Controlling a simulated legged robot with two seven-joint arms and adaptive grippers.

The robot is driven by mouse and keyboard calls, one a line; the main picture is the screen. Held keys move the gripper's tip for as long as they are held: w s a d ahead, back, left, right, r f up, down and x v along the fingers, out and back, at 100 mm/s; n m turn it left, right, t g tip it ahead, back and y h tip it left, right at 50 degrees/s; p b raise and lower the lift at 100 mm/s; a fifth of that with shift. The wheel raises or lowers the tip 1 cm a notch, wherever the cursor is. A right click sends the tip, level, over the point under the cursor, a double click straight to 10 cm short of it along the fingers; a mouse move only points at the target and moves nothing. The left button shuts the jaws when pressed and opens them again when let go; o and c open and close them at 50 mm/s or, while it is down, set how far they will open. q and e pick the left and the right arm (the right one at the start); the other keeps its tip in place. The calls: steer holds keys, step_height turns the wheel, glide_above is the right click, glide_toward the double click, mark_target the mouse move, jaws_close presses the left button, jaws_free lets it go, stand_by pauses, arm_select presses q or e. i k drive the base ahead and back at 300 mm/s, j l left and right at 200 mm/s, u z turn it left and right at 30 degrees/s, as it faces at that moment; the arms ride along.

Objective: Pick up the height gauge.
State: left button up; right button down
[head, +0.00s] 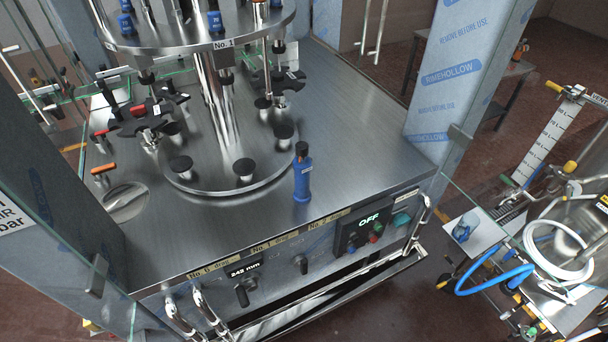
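A blue upright tool with a black top (302,180) stands on the steel deck (340,130) near its front edge, right of the round plate. It looks like the height gauge, though I cannot read its small pale label. It stands upright and apart from the things around it. Neither of my grippers can be made out in the head view.
The round carousel (225,170) with black pads and a central column stands behind and left. Film-wrapped posts (455,75) flank the deck. A control panel (370,232) reading OFF is on the front face. A hose-laden cart (560,250) is at right. The deck's right side is clear.

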mark_target(302, 195)
steer(key=i+l+u, duration=0.2)
steer(key=l, duration=0.15)
steer(key=i+l+u, duration=0.2)
steer(key=l+u, duration=0.15)
steer(key=l, duration=0.35)
steer(key=i+l+u, duration=0.2)
steer(key=l, duration=0.2)
